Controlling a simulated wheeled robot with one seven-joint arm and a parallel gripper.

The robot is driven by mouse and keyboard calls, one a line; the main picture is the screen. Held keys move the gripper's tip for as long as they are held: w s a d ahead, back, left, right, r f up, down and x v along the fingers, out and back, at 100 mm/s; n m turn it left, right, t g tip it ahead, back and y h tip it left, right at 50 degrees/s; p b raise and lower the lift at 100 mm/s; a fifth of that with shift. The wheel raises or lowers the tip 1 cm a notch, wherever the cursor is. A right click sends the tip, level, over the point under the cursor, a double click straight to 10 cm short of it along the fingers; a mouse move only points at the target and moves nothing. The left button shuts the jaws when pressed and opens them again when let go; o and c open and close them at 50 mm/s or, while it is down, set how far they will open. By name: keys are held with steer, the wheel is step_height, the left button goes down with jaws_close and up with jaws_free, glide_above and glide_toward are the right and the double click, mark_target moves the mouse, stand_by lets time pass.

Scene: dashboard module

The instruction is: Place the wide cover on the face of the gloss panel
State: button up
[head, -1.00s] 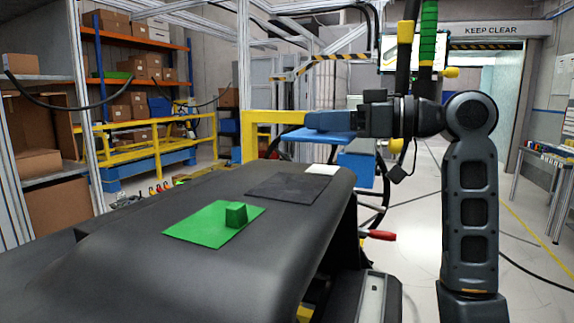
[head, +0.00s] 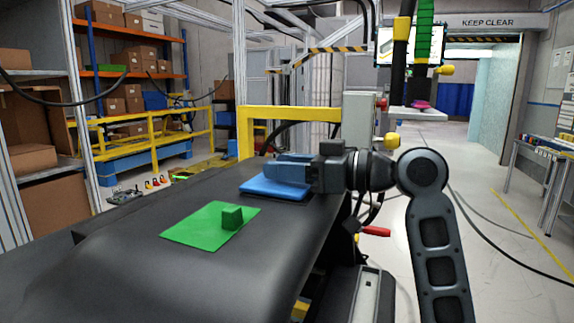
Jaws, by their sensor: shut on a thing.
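The wide cover looks to be the flat blue plate (head: 275,190). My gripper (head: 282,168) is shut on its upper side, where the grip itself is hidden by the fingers. The plate lies roughly level at the dark dashboard (head: 150,245), over the place where a dark square patch showed. That patch, perhaps the gloss panel, is now hidden under the plate. I cannot tell whether the plate touches the surface or is just above it. A green plate (head: 195,232) with a green block (head: 232,217) on it lies on the dashboard, left of and nearer than the blue plate.
A yellow frame (head: 290,115) stands behind the dashboard. A red-handled part (head: 376,232) sticks out at the dashboard's right side. Shelves with boxes (head: 125,55) stand at the back left. Open floor lies to the right.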

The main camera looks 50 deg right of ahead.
steer(key=shift+f, duration=0.15)
steer(key=o, duration=1.1)
steer(key=shift+r, duration=0.25)
steer(key=b+v, duration=0.3)
steer(key=v, duration=0.9)
